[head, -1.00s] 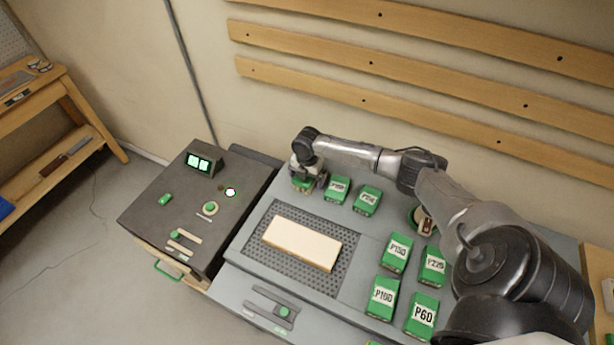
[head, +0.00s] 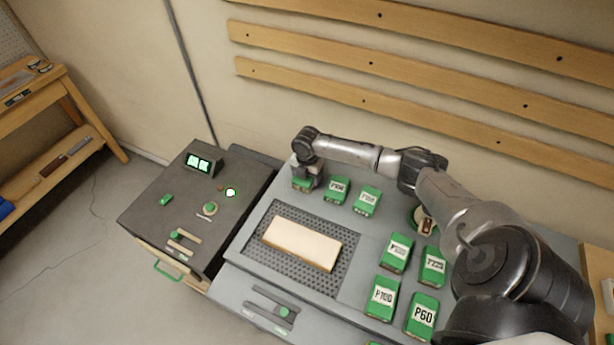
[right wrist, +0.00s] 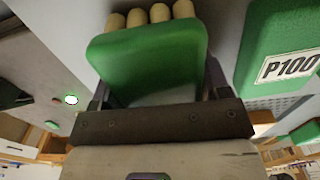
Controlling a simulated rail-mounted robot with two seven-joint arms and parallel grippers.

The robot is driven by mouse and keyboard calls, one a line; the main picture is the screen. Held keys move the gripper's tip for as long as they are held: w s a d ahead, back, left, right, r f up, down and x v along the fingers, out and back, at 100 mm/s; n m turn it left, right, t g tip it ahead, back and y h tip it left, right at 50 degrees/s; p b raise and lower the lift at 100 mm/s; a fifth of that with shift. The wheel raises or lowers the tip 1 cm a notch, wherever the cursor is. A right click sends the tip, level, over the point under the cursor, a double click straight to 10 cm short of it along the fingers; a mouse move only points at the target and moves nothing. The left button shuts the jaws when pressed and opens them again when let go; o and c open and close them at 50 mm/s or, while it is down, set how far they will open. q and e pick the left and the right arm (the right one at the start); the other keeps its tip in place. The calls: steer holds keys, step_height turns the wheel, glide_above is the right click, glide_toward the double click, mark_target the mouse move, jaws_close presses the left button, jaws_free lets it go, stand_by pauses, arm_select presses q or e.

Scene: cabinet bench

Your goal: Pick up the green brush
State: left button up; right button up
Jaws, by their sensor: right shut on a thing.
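The green brush (head: 301,185) is at the back left corner of the grey bench. In the right wrist view the brush (right wrist: 150,52) shows as a green block with a row of tan tufts along its far edge. My right gripper (head: 306,182) comes down over it from above. In the right wrist view the gripper (right wrist: 160,95) is shut on the brush, with one finger at each side. I cannot tell whether the brush touches the bench top. My left gripper is not in view.
Green labelled sanding blocks stand close to the right, the nearest (head: 336,190) next to the brush. Several more, including P60 (head: 422,314), stand at the right. A pale wooden board (head: 301,243) lies on a perforated plate. A dark control box (head: 190,215) stands at left.

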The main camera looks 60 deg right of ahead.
steer(key=r, duration=0.4)
steer(key=shift+s+d+r+p, duration=0.2)
steer(key=shift+s+p, duration=0.1)
steer(key=shift+s, duration=0.05)
steer(key=s+d+r, duration=0.1)
steer(key=s, duration=0.2)
steer(key=s+d+r+p, duration=0.1)
steer(key=s+r, duration=0.1)
steer(key=s, duration=0.1)
steer(key=s+d+r, duration=0.1)
steer(key=s+r, duration=0.1)
steer(key=shift+s+d+r, duration=0.2)
steer(key=shift+s, duration=0.2)
steer(key=shift+s+d+r+p, duration=0.2)
steer(key=shift+s+r+p, duration=0.1)
steer(key=shift+s+r, duration=0.25)
steer(key=shift+s+f, duration=0.1)
